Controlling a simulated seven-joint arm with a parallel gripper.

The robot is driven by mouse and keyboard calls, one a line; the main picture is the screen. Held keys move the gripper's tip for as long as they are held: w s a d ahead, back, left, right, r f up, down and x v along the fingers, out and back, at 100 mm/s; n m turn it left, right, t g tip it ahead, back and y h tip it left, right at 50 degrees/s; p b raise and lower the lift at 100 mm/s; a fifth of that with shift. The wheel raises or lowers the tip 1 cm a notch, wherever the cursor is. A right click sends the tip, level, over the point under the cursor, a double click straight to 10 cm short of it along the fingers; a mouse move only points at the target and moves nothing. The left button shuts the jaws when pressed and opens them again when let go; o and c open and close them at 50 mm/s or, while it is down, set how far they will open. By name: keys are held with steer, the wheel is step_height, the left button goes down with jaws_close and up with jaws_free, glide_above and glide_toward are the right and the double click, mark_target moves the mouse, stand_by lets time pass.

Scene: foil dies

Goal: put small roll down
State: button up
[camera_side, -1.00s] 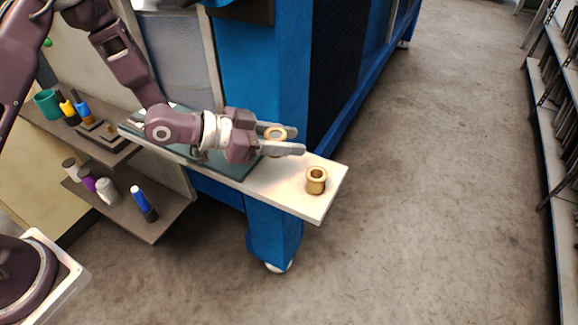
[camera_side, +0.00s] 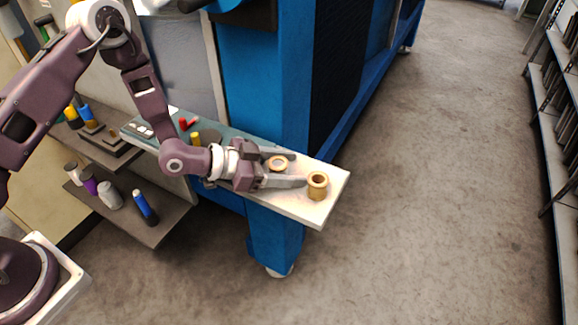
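The small roll (camera_side: 277,164) is a short gold ring with an open top, between my gripper's two fingers. It is low over or on the white end of the table (camera_side: 306,212); the near finger hides its base, so contact is not clear. My gripper (camera_side: 290,170) points right with its fingers level, one on the far side and one on the near side of the roll. I cannot tell whether they still press on it. A larger gold flanged roll (camera_side: 317,186) stands upright on the white surface, just right of the fingertips.
A dark glassy plate with red pieces (camera_side: 187,124) and a yellow piece (camera_side: 196,139) lies behind my wrist. The blue machine frame (camera_side: 270,90) rises behind the table. Lower shelves at left hold bottles (camera_side: 110,195). White surface is free at the right corner.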

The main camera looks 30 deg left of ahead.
steer(key=shift+r, duration=0.1)
steer(key=v, duration=1.2)
steer(key=shift+r, duration=0.1)
